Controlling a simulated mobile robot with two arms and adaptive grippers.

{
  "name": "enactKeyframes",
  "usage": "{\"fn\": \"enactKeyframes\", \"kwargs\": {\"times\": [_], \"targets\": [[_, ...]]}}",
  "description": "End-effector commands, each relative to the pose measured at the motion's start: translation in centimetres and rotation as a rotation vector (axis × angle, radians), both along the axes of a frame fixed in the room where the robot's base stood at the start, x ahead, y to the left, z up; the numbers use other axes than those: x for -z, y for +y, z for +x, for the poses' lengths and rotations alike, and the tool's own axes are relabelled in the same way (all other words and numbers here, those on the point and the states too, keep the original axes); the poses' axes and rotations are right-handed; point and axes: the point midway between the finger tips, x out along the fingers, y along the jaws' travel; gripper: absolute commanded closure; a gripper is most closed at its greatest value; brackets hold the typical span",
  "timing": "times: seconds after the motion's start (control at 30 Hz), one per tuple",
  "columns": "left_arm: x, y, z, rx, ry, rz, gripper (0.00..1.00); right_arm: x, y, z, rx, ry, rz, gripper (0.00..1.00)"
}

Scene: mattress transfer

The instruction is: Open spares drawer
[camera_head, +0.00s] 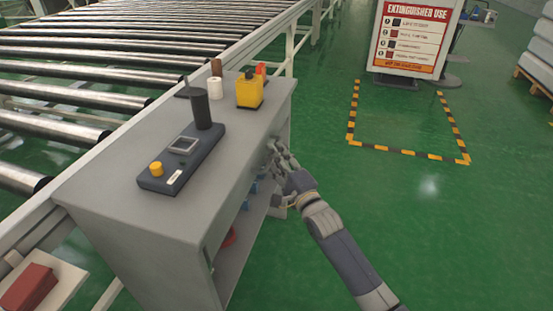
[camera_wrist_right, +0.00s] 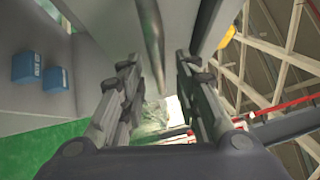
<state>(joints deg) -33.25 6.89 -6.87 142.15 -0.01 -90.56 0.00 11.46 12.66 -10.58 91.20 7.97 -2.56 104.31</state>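The grey cabinet (camera_head: 120,190) stands beside the roller conveyor. Its drawer side faces right and shows only at a steep angle in the head view. My right gripper (camera_head: 276,152) is at the upper part of that side. In the right wrist view a dark round bar handle (camera_wrist_right: 150,40) runs between the two fingers of my right gripper (camera_wrist_right: 158,88). The fingers are apart, with a gap showing on each side of the bar. A grey panel (camera_wrist_right: 195,22) lies behind it. I cannot tell whether the drawer is out at all. My left gripper is not in view.
On the cabinet top are a control box (camera_head: 180,160), a dark cylinder (camera_head: 200,106) and a yellow container (camera_head: 249,92). Blue boxes (camera_wrist_right: 52,78) sit on the shelf below. The green floor (camera_head: 400,220) right of my arm is clear. An extinguisher sign (camera_head: 412,38) stands behind.

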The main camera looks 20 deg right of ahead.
Motion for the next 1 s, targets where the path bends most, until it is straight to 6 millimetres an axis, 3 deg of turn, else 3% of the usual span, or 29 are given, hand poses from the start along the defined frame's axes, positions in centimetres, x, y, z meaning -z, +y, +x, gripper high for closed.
{"fn": "enactKeyframes", "kwargs": {"times": [0.3,0.33,0.47,0.77,1.0], "targets": [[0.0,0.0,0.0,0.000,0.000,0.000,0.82,0.0,0.1,0.3,0.000,0.001,0.000,0.70],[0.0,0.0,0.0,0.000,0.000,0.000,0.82,0.0,0.1,0.3,0.000,0.001,0.000,0.72],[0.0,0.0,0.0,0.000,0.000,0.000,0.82,0.0,0.1,0.3,0.000,0.001,0.000,1.00],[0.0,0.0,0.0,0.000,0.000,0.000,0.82,0.0,0.0,0.2,0.000,0.002,0.000,1.00],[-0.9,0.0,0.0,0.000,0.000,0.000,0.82,-0.1,-1.4,-0.7,0.001,0.004,-0.004,1.00]]}}
